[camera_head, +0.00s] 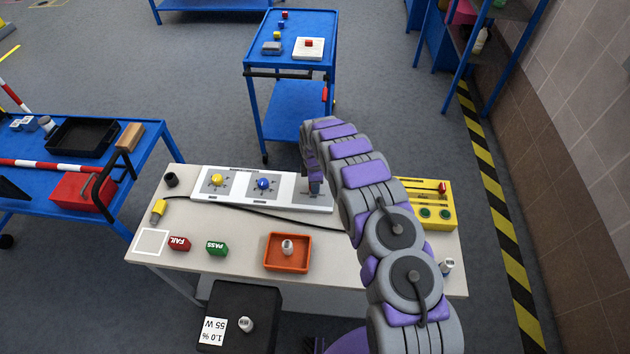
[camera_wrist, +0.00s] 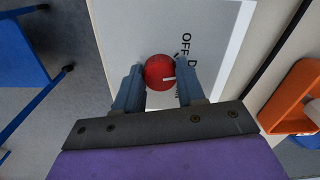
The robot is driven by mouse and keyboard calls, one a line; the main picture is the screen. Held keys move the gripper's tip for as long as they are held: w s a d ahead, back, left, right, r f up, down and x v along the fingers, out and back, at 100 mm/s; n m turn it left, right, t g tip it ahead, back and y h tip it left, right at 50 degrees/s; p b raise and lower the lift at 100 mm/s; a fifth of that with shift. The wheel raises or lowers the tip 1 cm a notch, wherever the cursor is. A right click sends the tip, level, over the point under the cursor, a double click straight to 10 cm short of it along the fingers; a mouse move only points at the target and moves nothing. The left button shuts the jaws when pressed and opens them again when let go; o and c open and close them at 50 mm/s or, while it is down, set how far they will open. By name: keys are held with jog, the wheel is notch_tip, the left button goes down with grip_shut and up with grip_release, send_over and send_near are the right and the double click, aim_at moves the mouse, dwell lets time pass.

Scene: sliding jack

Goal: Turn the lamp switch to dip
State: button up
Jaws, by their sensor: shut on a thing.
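The lamp switch is a red round knob (camera_wrist: 159,71) with a short white mark, on a white panel (camera_wrist: 122,40) printed with sideways text beginning "OFF D"; the rest of the text is hidden. In the wrist view the mark lies on the knob's right half, pointing right. My gripper (camera_wrist: 161,76) is shut on the knob, one finger on each side. In the head view my gripper (camera_head: 315,186) is at the right end of the white panel strip (camera_head: 208,197) and hides the knob.
The strip also bears a yellow knob (camera_head: 217,179) and a blue knob (camera_head: 263,183). A yellow box (camera_head: 433,194) stands right of my arm. An orange tray (camera_head: 271,263) holding a metal part, a red FAIL block (camera_head: 179,244) and a green PASS block (camera_head: 217,248) lie nearer on the bench.

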jog(key=shift+a+m, duration=0.2)
jog(key=shift+m, duration=0.9)
jog(key=shift+p, duration=0.3)
jog(key=o, duration=1.1)
jog(key=shift+a, duration=0.2)
jog(key=shift+c, duration=0.2)
jog(key=shift+d, duration=0.15)
jog(key=shift+d, duration=0.1)
jog(key=shift+d+r, duration=0.1)
jog(key=shift+r, duration=0.55)
notch_tip(320, 180, up, 16)
jog(key=p, duration=0.2)
jog(key=shift+a, duration=0.35)
